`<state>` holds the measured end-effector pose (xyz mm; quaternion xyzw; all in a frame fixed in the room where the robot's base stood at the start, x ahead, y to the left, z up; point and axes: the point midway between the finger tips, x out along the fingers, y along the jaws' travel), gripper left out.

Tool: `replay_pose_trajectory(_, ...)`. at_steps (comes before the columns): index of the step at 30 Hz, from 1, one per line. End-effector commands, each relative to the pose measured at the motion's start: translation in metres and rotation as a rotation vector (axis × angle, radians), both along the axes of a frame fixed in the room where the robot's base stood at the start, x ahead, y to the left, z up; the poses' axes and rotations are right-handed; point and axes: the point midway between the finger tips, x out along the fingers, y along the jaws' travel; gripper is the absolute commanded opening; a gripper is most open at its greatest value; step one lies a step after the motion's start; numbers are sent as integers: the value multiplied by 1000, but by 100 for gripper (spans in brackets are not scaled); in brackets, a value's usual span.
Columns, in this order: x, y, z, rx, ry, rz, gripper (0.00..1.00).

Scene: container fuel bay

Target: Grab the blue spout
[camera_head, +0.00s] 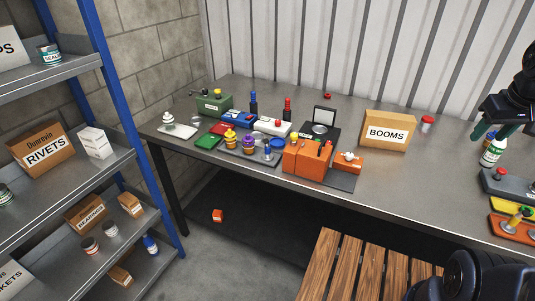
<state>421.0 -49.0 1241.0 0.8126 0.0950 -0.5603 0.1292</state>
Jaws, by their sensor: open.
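A small blue spout-like piece (268,153) stands upright at the right end of a grey tray (236,152) on the workbench, left of the middle of the head view. It looks like the blue spout, but its shape is too small to be sure. A purple piece (248,143) and a yellow piece (230,138) stand left of it on the same tray. My gripper (505,130) is at the right edge of the view, far from the tray. It is open, with teal fingers, above or in front of a white and green bottle (493,151).
An orange block (306,158) stands close right of the blue piece. Blue and red bottles (253,105) stand behind the tray. A wooden slatted top (352,270) is in front.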

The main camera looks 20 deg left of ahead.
Motion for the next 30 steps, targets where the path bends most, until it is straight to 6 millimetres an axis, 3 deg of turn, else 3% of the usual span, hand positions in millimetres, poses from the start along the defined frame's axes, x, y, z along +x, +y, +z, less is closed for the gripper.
replay_pose_trajectory(6, 50, 50, 10, -118, 43, 367, 47)
replay_pose_trajectory(15, 105, 137, 10, -260, 84, 872, 47)
replay_pose_trajectory(22, 135, 217, -3, -352, 104, 1266, 47)
replay_pose_trajectory(30, 151, 322, -32, -441, 111, 1732, 47)
